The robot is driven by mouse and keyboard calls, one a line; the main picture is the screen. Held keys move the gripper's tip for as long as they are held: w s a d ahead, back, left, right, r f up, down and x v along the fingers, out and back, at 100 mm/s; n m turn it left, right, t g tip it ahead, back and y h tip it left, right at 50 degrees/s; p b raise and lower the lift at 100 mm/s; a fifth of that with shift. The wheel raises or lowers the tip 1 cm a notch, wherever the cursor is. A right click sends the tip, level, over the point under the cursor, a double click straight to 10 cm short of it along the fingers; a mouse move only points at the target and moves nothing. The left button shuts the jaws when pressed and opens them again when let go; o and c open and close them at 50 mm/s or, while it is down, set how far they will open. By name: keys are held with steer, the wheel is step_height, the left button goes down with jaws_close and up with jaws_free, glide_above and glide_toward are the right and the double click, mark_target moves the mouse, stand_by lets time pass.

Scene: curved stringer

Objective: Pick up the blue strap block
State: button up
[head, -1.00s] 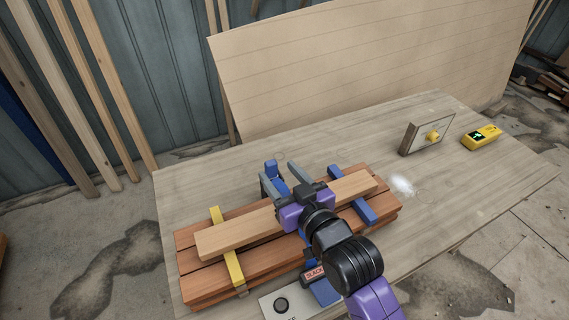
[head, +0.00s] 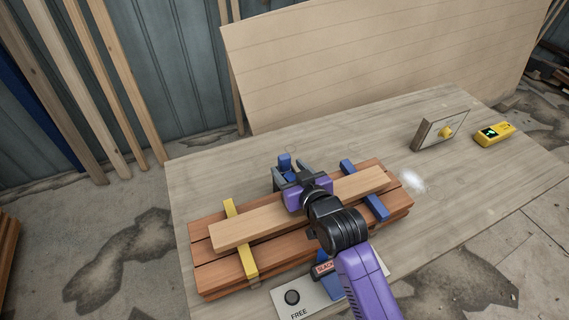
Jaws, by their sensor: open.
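A small blue block (head: 285,163) shows at the far side of the plank stack, just beyond my gripper. A blue strap (head: 364,190) lies across the stack to the right of my gripper, and more blue (head: 332,284) shows at the near side beside a red "SLACK" label (head: 324,268). I cannot tell for certain which blue part is the strap block. My gripper (head: 291,173) is open over the far edge of the stack, its fingers close to the small blue block. My wrist hides part of the stack and most of the space between the fingers.
A pale plank (head: 250,228) lies on top of the reddish stack (head: 216,272), with a yellow strap (head: 240,240) at left. A plate marked "FREE" (head: 300,303) lies in front. A framed board (head: 440,130) and yellow device (head: 493,134) stand at the right. The table's back left is clear.

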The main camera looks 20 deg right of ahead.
steer(key=shift+x, duration=1)
jaws_close()
steer(key=shift+r, duration=0.1)
